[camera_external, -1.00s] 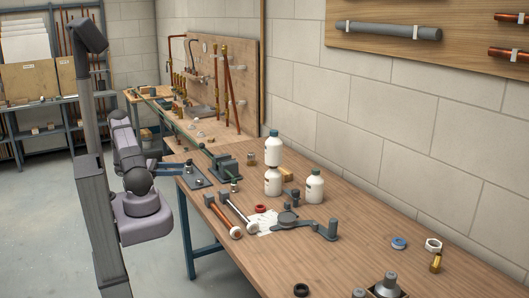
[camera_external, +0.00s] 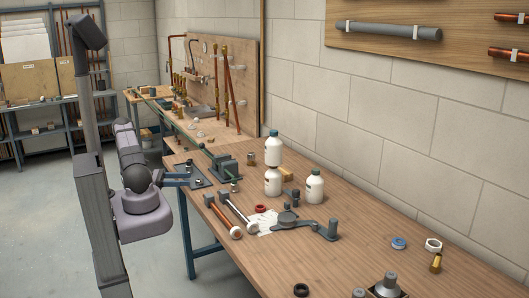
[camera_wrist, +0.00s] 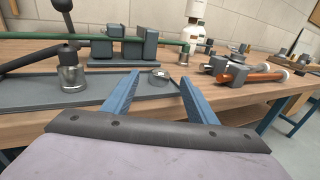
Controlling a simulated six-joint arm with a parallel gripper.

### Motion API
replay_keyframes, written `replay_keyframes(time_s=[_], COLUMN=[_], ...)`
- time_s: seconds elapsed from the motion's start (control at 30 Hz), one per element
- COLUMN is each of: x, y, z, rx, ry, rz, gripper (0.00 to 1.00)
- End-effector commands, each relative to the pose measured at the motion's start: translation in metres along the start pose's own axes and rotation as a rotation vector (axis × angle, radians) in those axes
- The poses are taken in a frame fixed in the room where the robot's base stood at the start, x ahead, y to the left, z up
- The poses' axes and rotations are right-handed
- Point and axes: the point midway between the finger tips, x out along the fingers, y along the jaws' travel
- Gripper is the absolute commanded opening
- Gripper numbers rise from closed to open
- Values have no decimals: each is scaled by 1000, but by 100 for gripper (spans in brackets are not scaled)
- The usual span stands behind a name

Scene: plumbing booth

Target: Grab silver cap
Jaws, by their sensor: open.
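A small silver cap (camera_wrist: 161,76) lies on a grey plate (camera_wrist: 88,94) on the wooden bench. In the wrist view it appears between and slightly beyond the tips of my gripper's two blue fingers (camera_wrist: 159,82). The fingers are open and empty, low by the bench edge. In the external view my gripper (camera_external: 184,179) is at the left edge of the bench, beside the grey plate (camera_external: 202,174). A taller silver fitting (camera_wrist: 73,76) stands on the plate to the left of the cap in the wrist view.
A grey vise (camera_wrist: 135,45) and a green pipe (camera_wrist: 42,41) are behind the plate. White bottles (camera_external: 273,182) stand farther back. The bench's right front (camera_external: 280,265) has open room.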

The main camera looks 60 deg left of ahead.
Motion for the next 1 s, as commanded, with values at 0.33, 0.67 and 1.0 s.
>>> replay_keyframes(time_s=[0.33, 0.67, 1.0], x=[41, 47, 47], y=[-1, 0, 0], z=[2, -1, 0], rx=[-2, -1, 0], ry=[0, 0, 0], rz=[-3, 0, 0], gripper=[52, 52, 8])
